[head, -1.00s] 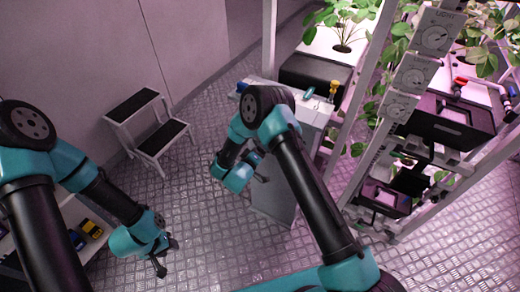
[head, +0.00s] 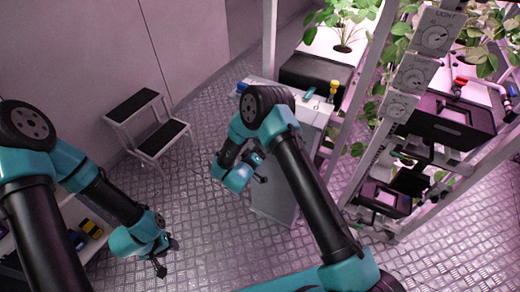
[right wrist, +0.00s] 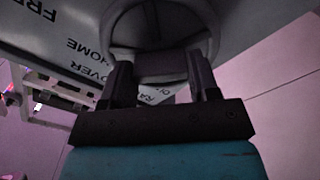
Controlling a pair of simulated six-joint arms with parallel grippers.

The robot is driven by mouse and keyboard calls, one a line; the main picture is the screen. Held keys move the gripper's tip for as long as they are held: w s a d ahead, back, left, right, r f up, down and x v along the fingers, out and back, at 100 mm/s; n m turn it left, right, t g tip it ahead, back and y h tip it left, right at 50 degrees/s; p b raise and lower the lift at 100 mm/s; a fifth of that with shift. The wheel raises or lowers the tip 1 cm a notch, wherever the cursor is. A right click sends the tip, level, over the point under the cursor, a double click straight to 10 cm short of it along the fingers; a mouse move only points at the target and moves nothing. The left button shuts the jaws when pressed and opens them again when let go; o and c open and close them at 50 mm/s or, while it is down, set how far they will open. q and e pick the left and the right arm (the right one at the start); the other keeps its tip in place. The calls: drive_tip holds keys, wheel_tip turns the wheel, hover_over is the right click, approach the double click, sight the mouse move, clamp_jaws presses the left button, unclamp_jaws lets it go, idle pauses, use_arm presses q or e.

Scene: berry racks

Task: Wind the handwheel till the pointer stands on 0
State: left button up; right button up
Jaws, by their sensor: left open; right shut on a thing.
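My right gripper (right wrist: 162,90) is shut on a dark grey part of the handwheel (right wrist: 162,66), which shows in the right wrist view as a round dark shape against a pale panel. Upside-down printed words, among them "HOME" and "OVER", show on that panel (right wrist: 60,30). In the head view my right gripper (head: 262,173) is at the side of a grey cabinet (head: 278,200), and my own arm hides most of the wheel. I cannot make out the wheel's pointer or its 0 mark. My left gripper (head: 167,257) is open and empty above the floor at the lower left.
Dial plates, one marked LIGHT (head: 436,37), hang on the plant rack's post at the right. A step stool (head: 150,130) stands at the back left. A shelf with small coloured things (head: 90,228) is at the left edge. Bare metal floor (head: 200,215) lies between.

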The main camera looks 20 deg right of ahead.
drive_tip(key=shift+m, duration=16.1)
drive_tip(key=o, duration=0.9)
